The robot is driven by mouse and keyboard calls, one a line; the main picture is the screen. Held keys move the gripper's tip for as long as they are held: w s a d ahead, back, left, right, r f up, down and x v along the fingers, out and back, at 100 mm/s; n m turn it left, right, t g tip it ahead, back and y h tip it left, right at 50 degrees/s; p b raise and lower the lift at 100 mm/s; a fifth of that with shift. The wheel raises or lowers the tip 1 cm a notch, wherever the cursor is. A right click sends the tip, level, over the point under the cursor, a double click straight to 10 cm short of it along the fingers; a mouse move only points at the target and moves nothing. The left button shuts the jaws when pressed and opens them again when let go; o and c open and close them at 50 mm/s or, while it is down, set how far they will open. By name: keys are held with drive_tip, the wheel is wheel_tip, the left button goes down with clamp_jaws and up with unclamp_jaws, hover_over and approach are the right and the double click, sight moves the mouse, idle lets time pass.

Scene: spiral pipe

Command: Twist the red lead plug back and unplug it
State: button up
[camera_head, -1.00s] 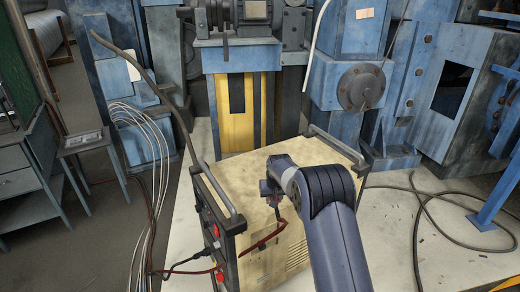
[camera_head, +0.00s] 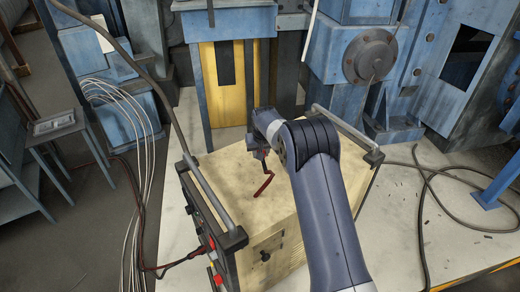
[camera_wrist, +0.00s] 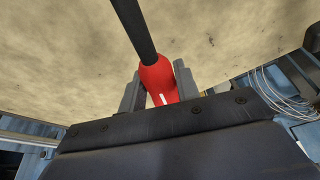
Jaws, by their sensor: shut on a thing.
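My gripper (camera_head: 262,147) is above the cream top of a box-shaped machine (camera_head: 240,165). In the wrist view my gripper (camera_wrist: 158,88) is shut on a red plug (camera_wrist: 158,80), with one grey finger on each side. A dark cable (camera_wrist: 135,30) runs from the plug toward the top of that view. In the head view a short red lead (camera_head: 264,187) hangs below my gripper over the box top, apart from the front panel. The dark front panel (camera_head: 214,225) carries red sockets (camera_head: 211,242). The plug's tip is hidden in the wrist view.
A thick cable (camera_head: 120,50) and white wires (camera_head: 130,110) hang on the left. Blue machines (camera_head: 350,60) stand close behind. A loose dark cable (camera_head: 425,190) lies on the right floor.

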sight(260, 166)
drive_tip(key=shift+f+b, duration=0.85)
drive_tip(key=shift+f, duration=1.6)
drive_tip(key=o, duration=1.2)
drive_tip(key=shift+c, duration=0.2)
drive_tip(key=b+v, duration=0.2)
drive_tip(key=v, duration=0.8)
drive_tip(key=shift+r, duration=0.45)
